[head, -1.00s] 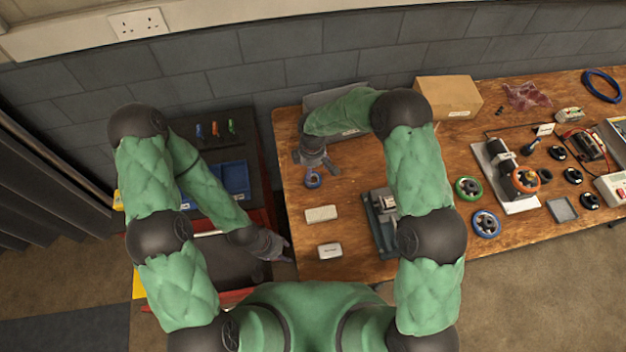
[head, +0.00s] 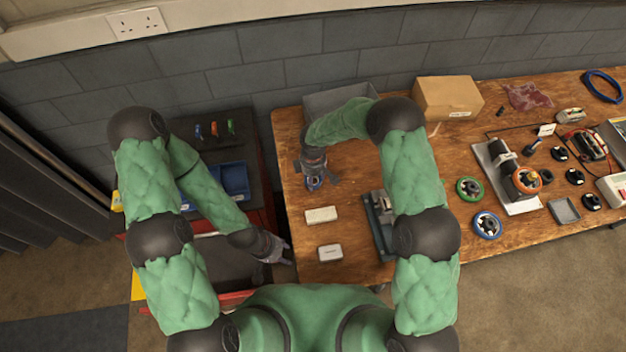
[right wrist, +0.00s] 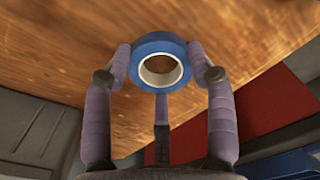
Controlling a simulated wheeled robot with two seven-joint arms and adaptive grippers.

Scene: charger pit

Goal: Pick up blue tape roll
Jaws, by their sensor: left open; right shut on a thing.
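The blue tape roll (head: 314,184) is at the left part of the wooden bench, mostly hidden under my right gripper in the head view. In the right wrist view the tape roll (right wrist: 160,42) shows as a blue ring with a pale core. My right gripper (head: 313,176) is shut on it, with fingers touching its left and right sides in the right wrist view (right wrist: 160,70). I cannot tell whether the roll still touches the bench. My left gripper (head: 282,252) is open and empty, low beside the bench's left edge, by the red tool cart.
Two pale blocks (head: 321,215) (head: 330,252) lie on the bench (head: 350,170) nearer me. A grey vise-like device (head: 380,222) stands to their right. A grey bin (head: 335,98) and a cardboard box (head: 447,97) are at the back. The cart (head: 200,150) stands left.

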